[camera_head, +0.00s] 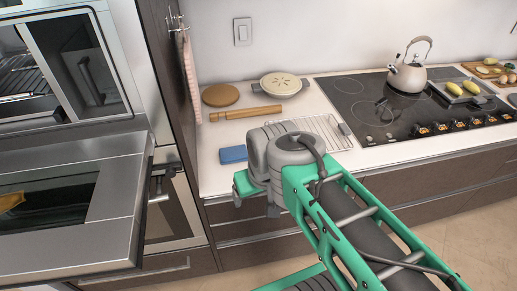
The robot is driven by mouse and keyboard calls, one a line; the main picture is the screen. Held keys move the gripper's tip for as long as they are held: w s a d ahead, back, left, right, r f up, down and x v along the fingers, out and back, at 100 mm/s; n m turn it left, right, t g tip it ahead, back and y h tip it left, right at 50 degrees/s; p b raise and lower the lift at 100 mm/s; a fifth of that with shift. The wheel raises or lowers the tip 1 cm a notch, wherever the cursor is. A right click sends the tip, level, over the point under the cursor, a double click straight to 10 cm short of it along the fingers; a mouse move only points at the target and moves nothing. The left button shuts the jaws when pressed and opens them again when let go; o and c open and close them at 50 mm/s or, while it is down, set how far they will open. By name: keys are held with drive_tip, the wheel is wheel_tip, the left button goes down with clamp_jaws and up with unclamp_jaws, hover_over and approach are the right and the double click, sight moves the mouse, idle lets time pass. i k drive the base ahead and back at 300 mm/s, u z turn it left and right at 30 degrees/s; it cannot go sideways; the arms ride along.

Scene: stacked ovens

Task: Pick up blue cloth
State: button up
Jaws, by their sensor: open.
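The blue cloth (233,154) is a small folded blue rectangle. It lies flat on the white countertop near its front edge, left of the wire rack. My gripper (255,204) is at the end of my green and grey arm, in front of the counter edge and lower in the picture than the cloth. It is open and appears apart from the cloth. My wrist hides part of the gripper and of the counter just right of the cloth.
An open oven door (75,200) juts out at left. A kettle (408,75) stands on the cooktop (365,105). Drawers (240,226) front the counter.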

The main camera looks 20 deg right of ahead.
sight(239, 153)
drive_tip(key=k, duration=0.5)
drive_tip(key=z, duration=0.8)
drive_tip(key=i, duration=0.8)
drive_tip(key=u, duration=2.25)
